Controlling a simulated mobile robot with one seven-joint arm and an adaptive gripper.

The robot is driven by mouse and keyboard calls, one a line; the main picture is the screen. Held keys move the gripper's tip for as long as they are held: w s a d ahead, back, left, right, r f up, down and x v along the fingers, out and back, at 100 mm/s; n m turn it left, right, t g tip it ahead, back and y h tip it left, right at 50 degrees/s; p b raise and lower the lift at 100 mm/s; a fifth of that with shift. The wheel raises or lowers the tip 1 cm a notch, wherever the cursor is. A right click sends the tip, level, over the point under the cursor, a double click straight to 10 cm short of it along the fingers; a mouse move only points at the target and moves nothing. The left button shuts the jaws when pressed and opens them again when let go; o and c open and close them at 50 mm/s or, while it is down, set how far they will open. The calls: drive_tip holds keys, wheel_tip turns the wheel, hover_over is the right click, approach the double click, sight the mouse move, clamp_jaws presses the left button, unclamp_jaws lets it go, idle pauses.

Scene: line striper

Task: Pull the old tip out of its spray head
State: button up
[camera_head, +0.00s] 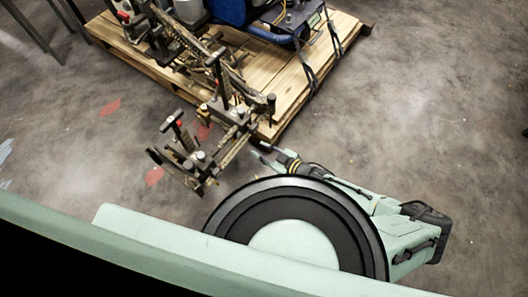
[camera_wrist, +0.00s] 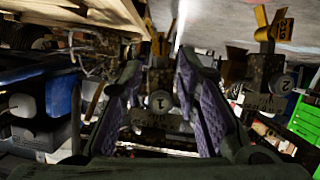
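My gripper (camera_wrist: 158,68) is open in the wrist view, its two purple-padded fingers apart. Between them, farther off, is a dark spray head with a round disc marked 1 (camera_wrist: 159,101). A small yellow piece (camera_wrist: 160,43) shows above that disc, between the fingertips; I cannot tell if it is the old tip. A second head with a disc marked 2 (camera_wrist: 282,84) stands to the right, with a larger yellow piece (camera_wrist: 272,27) above it. In the head view my gripper (camera_head: 266,153) is just right of the striper's spray-head frame (camera_head: 200,158). Contact is not visible.
The line striper (camera_head: 185,35) stands on a wooden pallet (camera_head: 285,85) at the top of the head view, with its frame reaching over the pallet's front edge. Straps hang over the pallet. Bare concrete floor (camera_head: 430,110) lies open to the right. A green crate (camera_wrist: 304,118) shows in the wrist view.

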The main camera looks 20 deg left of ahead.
sight(245, 142)
drive_tip(key=b+x, duration=0.2)
drive_tip(key=x, duration=0.5)
drive_tip(key=shift+f+b, duration=0.15)
drive_tip(key=shift+b, duration=0.25)
drive_tip(key=shift+w+a+f+b, duration=0.15)
drive_tip(key=shift+w+a+b, duration=0.15)
drive_tip(key=shift+a, duration=0.35)
clamp_jaws()
